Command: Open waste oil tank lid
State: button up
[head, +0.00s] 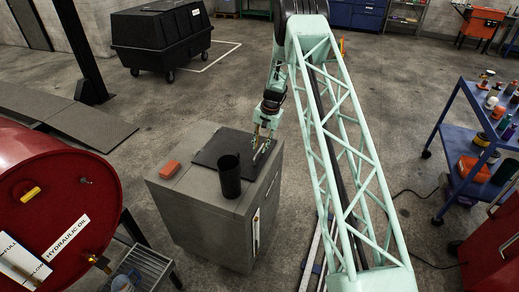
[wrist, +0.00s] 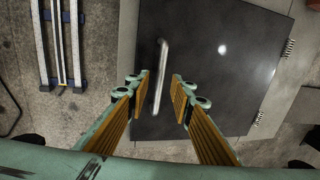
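The waste oil tank (head: 207,220) is a grey box standing on the floor in the middle of the head view. Its dark square lid (head: 215,150) lies flat on top and also fills much of the wrist view (wrist: 225,80). A pale bar handle (wrist: 161,75) runs along the lid's left side in the wrist view, with hinges (wrist: 288,48) on the opposite edge. My gripper (wrist: 160,84) is open over the handle. The handle shows between the two fingers. I cannot tell whether the fingers touch it or how far above the lid they are.
A black open cylinder (head: 229,178) and an orange block (head: 170,169) stand on the tank top beside the lid. A red drum (head: 60,200) is at left, a blue cart (head: 470,140) at right. Pale rails (wrist: 58,40) lie on the floor near the tank.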

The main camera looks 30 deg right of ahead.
jog(key=shift+w+a+f, duration=0.1)
jog(key=shift+w+f, duration=0.05)
jog(key=shift+f, duration=0.8)
grip_shut()
